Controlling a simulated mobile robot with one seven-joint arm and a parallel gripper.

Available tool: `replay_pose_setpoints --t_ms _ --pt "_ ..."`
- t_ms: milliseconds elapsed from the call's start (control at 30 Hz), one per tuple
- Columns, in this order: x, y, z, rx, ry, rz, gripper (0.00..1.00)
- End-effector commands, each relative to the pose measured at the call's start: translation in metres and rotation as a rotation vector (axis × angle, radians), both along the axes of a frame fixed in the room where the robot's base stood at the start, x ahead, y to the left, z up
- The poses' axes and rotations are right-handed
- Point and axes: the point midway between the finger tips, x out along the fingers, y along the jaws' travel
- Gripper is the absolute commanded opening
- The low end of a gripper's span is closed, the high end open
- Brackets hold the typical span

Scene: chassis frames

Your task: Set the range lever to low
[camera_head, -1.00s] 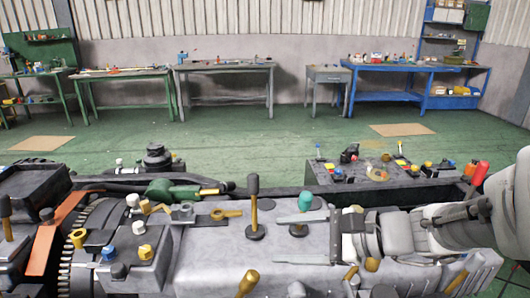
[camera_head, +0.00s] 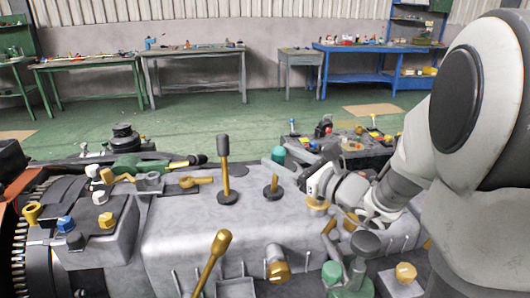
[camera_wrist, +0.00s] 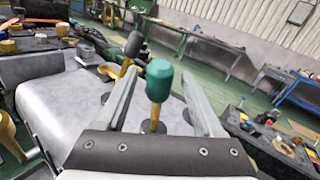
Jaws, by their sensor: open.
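Two levers stand upright on the grey housing (camera_head: 180,235). One has a black knob (camera_head: 223,146) on a gold stem. The other, to its right, has a teal knob (camera_head: 278,155) on a short gold stem. No label shows which one is the range lever. My gripper (camera_head: 298,164) is just right of the teal-knobbed lever. In the wrist view my gripper (camera_wrist: 160,73) is open, with one finger on each side of the teal knob (camera_wrist: 159,82) and a gap to both. The black-knobbed lever (camera_wrist: 133,46) stands beyond the left finger.
A gold lever with a gold knob (camera_head: 220,243) leans in the foreground. A green-topped part (camera_head: 333,273) stands near the front right. A block with coloured knobs (camera_head: 95,235) is at the left. A dark tray of small parts (camera_head: 345,148) lies behind my gripper.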

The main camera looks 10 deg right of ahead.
Motion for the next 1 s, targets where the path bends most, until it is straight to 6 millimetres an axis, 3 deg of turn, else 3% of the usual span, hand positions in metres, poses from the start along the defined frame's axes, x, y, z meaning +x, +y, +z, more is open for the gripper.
replay_pose_setpoints --t_ms 300,667,1000 --pt "0.036 0.023 0.0 -0.001 0.0 0.001 0.69" --pt "0.04 0.026 0.0 -0.001 0.0 0.001 0.69" --pt "0.039 0.026 0.0 -0.001 0.0 0.001 0.08"
